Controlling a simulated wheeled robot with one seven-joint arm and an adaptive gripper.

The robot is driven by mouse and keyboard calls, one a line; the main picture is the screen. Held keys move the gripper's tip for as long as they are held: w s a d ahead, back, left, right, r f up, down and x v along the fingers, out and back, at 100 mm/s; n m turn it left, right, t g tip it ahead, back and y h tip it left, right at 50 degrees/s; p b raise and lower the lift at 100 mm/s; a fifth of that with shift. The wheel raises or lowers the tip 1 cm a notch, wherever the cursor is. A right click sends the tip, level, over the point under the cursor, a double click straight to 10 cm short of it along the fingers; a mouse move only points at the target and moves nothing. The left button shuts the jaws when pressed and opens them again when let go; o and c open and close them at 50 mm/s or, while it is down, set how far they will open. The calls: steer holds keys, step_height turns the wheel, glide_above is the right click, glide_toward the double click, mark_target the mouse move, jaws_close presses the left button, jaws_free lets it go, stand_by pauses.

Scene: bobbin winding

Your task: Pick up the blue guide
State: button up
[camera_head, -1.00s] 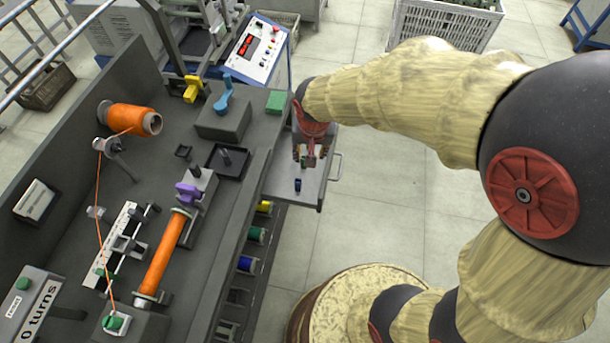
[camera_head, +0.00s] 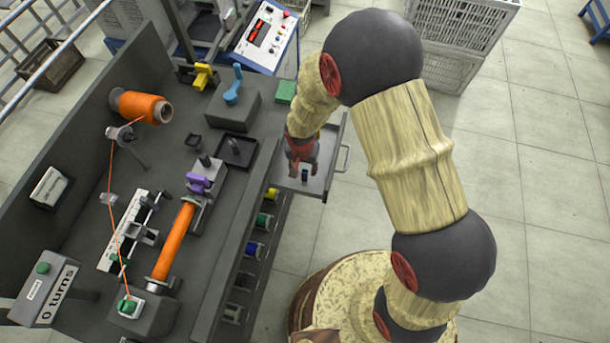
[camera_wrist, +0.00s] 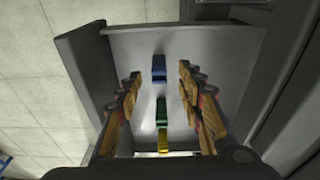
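The blue guide (camera_wrist: 158,68) lies on the metal floor of an open drawer (camera_wrist: 215,45). In the head view it is a small dark-blue piece (camera_head: 305,176) just below my gripper (camera_head: 303,164). In the wrist view, my gripper's fingers are spread wide on the left and right. The blue guide shows between the fingertips, with no finger touching it. A green guide (camera_wrist: 162,112) and a yellow guide (camera_wrist: 163,141) lie in line with it, nearer the palm in the wrist view. My gripper is open and empty.
The drawer walls (camera_wrist: 85,70) stand close around the fingers. The bench (camera_head: 215,150) is left of the drawer, with a blue lever (camera_head: 234,84) on a block and a shelf of coloured spools (camera_head: 257,249) below. Open floor (camera_head: 480,150) lies to the right.

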mark_target(304, 172)
steer(key=f, duration=0.2)
steer(key=f+b, duration=0.1)
steer(key=f, duration=0.1)
steer(key=shift+w+d+f+b, duration=0.1)
steer(key=shift+w+f+b, duration=0.1)
steer(key=shift+b, duration=0.1)
steer(key=shift+r, duration=0.1)
steer(key=shift+c, duration=1)
steer(key=c, duration=0.7)
jaws_close()
